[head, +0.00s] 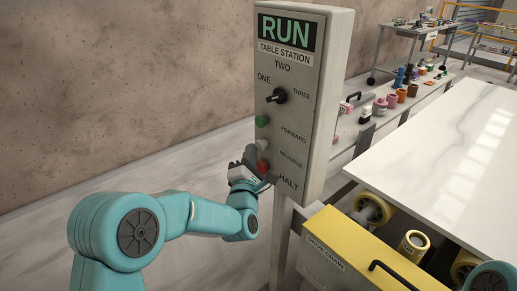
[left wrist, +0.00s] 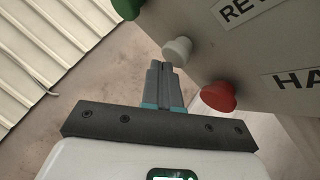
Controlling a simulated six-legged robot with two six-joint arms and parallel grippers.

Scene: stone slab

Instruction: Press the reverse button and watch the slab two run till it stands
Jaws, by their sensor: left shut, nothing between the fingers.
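The control panel (head: 318,130) stands upright, with a lit display reading RUN (head: 287,33). The white button (head: 264,145), beside the REVERSE label, also shows in the left wrist view (left wrist: 178,50). My left gripper (head: 251,154) is shut and empty at the panel's face, between the white button and the red button (head: 263,167) in the head view. In the left wrist view its fingertips (left wrist: 164,65) point at the white button, very close; I cannot tell whether they touch. A white marbled slab (head: 455,150) lies at the right. My right gripper is out of view.
The panel also carries a green button (head: 262,121) and a black selector knob (head: 277,97). A yellow-topped housing (head: 345,235) and yellow rollers (head: 413,243) stand below the slab. Behind are a shelf of coloured pots and a cart (head: 410,40). A stone wall lies left.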

